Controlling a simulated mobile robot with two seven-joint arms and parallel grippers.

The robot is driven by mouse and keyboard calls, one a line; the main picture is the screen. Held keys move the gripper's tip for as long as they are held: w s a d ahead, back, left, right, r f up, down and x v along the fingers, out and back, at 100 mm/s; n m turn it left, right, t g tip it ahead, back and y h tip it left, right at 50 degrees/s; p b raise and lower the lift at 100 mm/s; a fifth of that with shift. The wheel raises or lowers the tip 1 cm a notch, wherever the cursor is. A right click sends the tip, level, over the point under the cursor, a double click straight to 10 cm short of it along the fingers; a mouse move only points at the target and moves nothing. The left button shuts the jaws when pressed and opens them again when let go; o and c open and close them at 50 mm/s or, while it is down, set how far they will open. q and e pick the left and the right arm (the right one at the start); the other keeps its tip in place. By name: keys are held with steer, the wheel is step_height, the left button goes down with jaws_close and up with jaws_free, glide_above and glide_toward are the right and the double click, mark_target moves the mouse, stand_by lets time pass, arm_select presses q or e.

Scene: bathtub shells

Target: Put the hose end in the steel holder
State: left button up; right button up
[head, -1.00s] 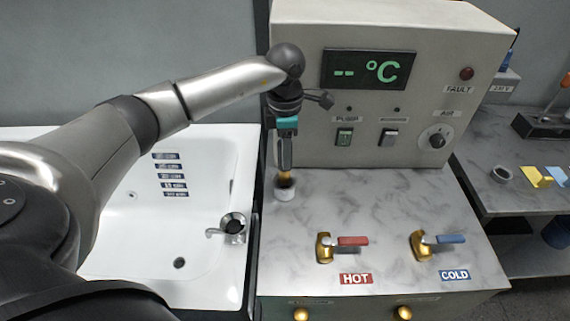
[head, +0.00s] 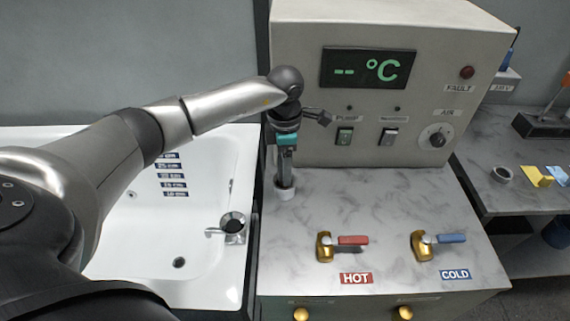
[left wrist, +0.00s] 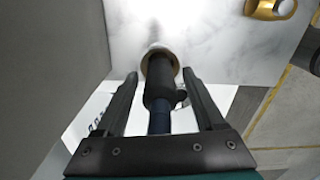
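The hose end, a dark grip with a small side lever, shows between my left fingers in the left wrist view (left wrist: 160,92). In the left wrist view, a brass-coloured ring (left wrist: 159,64) shows at the hose end's far tip, against the holder (left wrist: 157,48). How deep the tip sits is hidden. My right gripper is not in view.
A control box (head: 300,60) with a display stands close behind my left gripper. A white bathtub (head: 140,255) is to the left, with a chrome fitting (head: 233,226). Red HOT (head: 352,240) and blue COLD (head: 450,238) valve levers stand on the counter's front right.

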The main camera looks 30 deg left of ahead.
arm_select(q)
steer(key=shift+r, duration=0.1)
steer(key=shift+r, duration=0.35)
step_height(320, 180, up, 11)
steer(key=shift+r, duration=0.2)
stand_by(0.5)
